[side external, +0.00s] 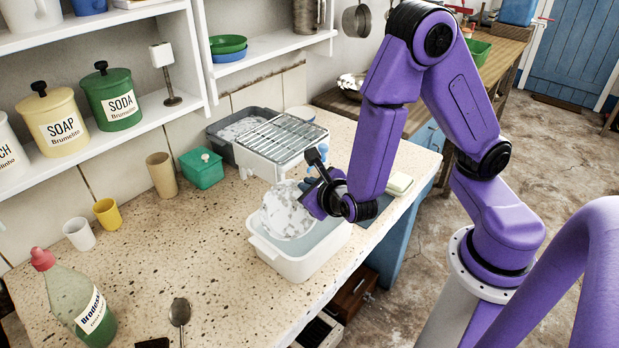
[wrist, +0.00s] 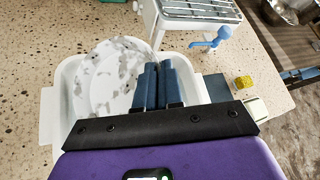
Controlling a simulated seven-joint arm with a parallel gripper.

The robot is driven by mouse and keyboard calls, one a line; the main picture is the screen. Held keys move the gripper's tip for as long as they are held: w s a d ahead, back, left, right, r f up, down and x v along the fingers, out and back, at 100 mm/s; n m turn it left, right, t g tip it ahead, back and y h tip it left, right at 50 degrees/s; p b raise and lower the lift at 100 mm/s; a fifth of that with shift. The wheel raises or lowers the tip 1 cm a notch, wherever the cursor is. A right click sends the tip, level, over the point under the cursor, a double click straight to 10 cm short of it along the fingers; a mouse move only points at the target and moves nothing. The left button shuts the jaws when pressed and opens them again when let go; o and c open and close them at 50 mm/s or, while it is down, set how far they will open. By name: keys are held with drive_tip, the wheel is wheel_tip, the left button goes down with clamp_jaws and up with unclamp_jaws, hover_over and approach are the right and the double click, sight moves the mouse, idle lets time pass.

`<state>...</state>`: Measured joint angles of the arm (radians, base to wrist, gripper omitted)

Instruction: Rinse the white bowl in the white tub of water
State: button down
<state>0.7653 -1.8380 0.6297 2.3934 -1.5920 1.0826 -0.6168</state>
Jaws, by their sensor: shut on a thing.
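The white bowl (side external: 287,213) with grey blotches is tilted over the white tub (side external: 297,268). It also shows in the wrist view (wrist: 108,78), inside the tub's outline. My gripper (side external: 309,190) is shut on the bowl's right edge. In the wrist view its two dark fingers (wrist: 158,85) are close together at the bowl's rim. The tub stands on the speckled counter, with bluish water visible beside the bowl. I cannot tell how deep the bowl's lower edge sits in the water.
A wire rack on a white stand (side external: 280,140) is just behind the tub. A green box (side external: 201,168), a tan cup (side external: 161,175) and a yellow cup (side external: 109,213) stand to the left. A bottle (side external: 82,305) and a spoon (side external: 180,313) are near the front. Counter left of the tub is clear.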

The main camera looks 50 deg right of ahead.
wheel_tip(320, 180, down, 6)
idle(0.7)
drive_tip(key=shift+f, duration=0.1)
idle(0.9)
wheel_tip(320, 180, up, 13)
drive_tip(key=shift+f, duration=0.2)
idle(1.2)
drive_tip(key=shift+r, duration=0.1)
idle(0.8)
drive_tip(key=shift+r, duration=1.9)
